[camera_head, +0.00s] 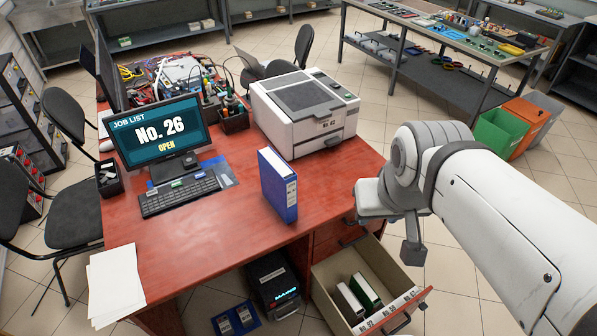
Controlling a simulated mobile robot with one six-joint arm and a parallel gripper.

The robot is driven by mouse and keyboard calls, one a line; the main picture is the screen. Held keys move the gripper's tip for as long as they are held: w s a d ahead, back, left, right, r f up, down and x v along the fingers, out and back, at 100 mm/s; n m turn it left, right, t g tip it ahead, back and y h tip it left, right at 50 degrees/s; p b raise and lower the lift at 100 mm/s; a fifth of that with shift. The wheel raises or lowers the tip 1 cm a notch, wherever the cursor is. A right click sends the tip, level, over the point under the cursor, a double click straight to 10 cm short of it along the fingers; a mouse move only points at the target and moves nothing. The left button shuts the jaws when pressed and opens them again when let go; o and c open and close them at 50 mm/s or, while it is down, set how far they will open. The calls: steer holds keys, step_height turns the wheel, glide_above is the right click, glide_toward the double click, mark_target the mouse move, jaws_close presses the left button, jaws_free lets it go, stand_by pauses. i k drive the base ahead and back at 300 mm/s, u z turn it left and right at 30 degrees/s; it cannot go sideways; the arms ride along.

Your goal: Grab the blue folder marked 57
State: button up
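A blue folder (278,186) stands upright on the red desk, near its front right edge. Its spine carries a pale label, too small to read. My gripper (411,248) hangs right of the desk, above and behind the open drawer in the picture. It is apart from the standing folder. Its fingers are partly hidden by the wrist, so its opening does not show clearly.
A printer (305,110) stands behind the blue folder. The desk's front left is clear besides papers (115,282).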

mark_target(279, 182)
steer(key=z, duration=1.7)
steer(key=k, duration=1.05)
steer(key=u, duration=1.95)
steer(key=i, duration=1)
